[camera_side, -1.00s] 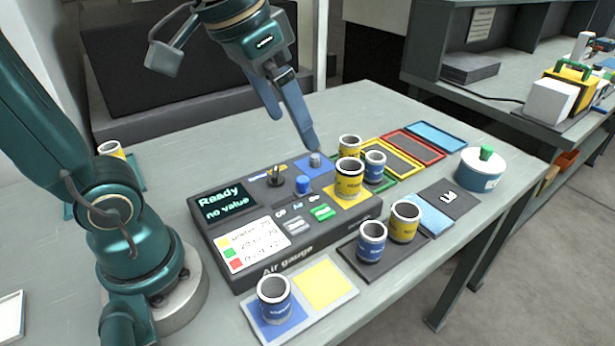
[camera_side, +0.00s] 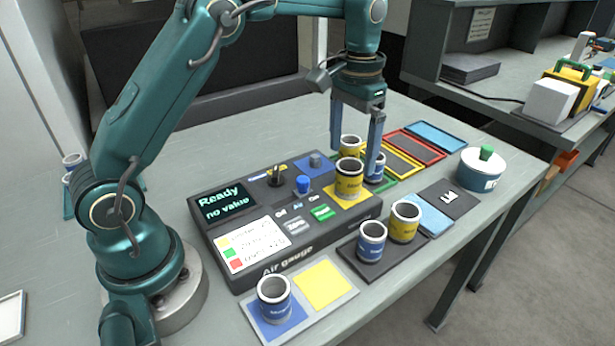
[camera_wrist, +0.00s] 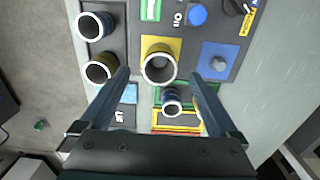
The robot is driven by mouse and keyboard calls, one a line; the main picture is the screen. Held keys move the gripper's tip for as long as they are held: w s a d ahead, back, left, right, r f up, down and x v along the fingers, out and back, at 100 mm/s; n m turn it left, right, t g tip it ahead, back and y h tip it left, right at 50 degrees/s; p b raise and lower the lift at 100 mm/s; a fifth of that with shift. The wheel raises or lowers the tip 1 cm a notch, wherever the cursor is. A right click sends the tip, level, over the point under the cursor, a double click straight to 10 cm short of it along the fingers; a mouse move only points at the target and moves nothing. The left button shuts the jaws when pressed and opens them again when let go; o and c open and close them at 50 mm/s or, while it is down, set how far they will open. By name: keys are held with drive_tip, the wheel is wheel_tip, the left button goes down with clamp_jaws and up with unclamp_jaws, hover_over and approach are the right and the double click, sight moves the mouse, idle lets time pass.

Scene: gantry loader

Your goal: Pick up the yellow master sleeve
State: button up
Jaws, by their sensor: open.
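A yellow sleeve (camera_side: 349,182) with a grey rim stands upright on the yellow square of the air gauge (camera_side: 285,262). It also shows in the wrist view (camera_wrist: 150,80), between and slightly beyond my fingertips. My gripper (camera_side: 354,162) points down, open and empty, with its fingers around the area just above and behind this sleeve in the side view. I cannot tell the exact height gap. Other yellow sleeves stand on the dark mat (camera_side: 373,270) and behind the gauge (camera_side: 350,146). No readable mark shows which one is the master.
A blue sleeve (camera_side: 375,170) stands close beside the right finger. Another blue sleeve (camera_side: 371,246) is on the dark mat. A white plate (camera_side: 345,296) carries a blue sleeve (camera_side: 273,300) and a bare yellow square. A teal-and-white pot (camera_side: 480,175) stands at right.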

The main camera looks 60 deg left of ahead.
sight(350, 166)
drive_tip(key=shift+f, duration=2.1)
clamp_jaws()
